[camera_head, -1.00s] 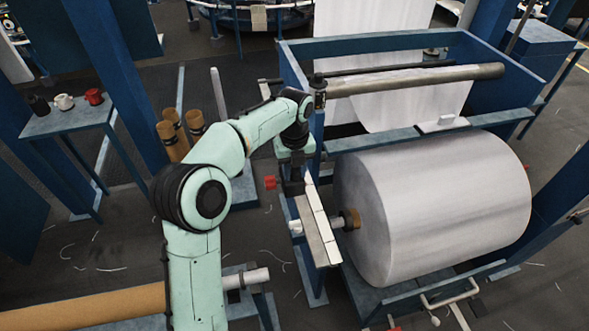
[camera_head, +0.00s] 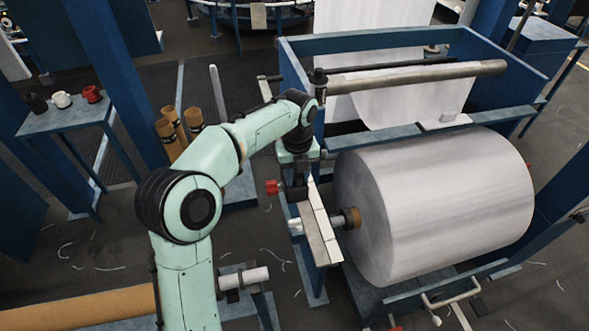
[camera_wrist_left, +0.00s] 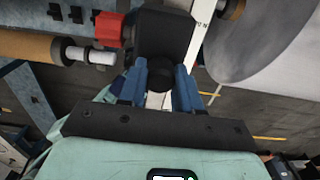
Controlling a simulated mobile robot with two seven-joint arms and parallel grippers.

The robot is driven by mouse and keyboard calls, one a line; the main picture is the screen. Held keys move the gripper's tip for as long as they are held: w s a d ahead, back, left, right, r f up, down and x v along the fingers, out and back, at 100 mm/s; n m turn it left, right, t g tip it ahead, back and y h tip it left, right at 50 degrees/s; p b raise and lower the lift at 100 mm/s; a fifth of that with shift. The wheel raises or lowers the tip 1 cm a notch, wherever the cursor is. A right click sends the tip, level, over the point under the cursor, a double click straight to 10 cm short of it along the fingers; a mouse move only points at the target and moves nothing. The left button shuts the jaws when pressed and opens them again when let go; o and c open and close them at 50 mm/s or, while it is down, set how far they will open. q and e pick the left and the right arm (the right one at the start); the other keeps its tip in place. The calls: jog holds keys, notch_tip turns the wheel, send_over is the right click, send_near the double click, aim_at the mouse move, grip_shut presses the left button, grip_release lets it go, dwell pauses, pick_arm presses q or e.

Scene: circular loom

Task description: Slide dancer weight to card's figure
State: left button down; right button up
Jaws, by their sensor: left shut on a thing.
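The dancer weight is a dark block (camera_head: 297,189) with a red knob (camera_head: 272,187) on its left side. It sits on a pale scale bar (camera_head: 321,222) beside the big white roll. My left gripper (camera_wrist_left: 160,88) has its blue fingers closed on a dark round stub of the weight (camera_wrist_left: 165,35). The red knob (camera_wrist_left: 108,29) shows at its left in the left wrist view. The fingertips are hidden in the head view. The scale marks are too small to read. I cannot make out a card with a figure. My right gripper is not in view.
The white roll (camera_head: 435,205) lies close right of the bar in a blue frame (camera_head: 410,45). A brown roll (camera_head: 80,305) is at the lower left. Brown tubes (camera_head: 170,135) stand behind my arm. A side table (camera_head: 65,117) holds small cups.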

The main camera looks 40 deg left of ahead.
pick_arm(q)
jog(key=s+d+b, duration=0.1)
jog(key=s+d, duration=0.2)
jog(key=d, duration=0.1)
jog(key=s+d+b, duration=0.2)
jog(key=s+d, duration=0.1)
jog(key=d, duration=0.1)
jog(key=s+d+b, duration=0.1)
jog(key=s+d, duration=0.3)
jog(key=shift+d+f, duration=0.15)
jog(key=shift+d, duration=0.1)
jog(key=shift+s+d, duration=0.25)
jog(key=shift+d, duration=0.1)
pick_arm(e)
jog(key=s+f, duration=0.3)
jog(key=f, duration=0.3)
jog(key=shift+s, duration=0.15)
pick_arm(q)
jog(key=c, duration=0.8)
grip_release()
jog(key=shift+d, duration=0.1)
jog(key=shift+s, duration=0.15)
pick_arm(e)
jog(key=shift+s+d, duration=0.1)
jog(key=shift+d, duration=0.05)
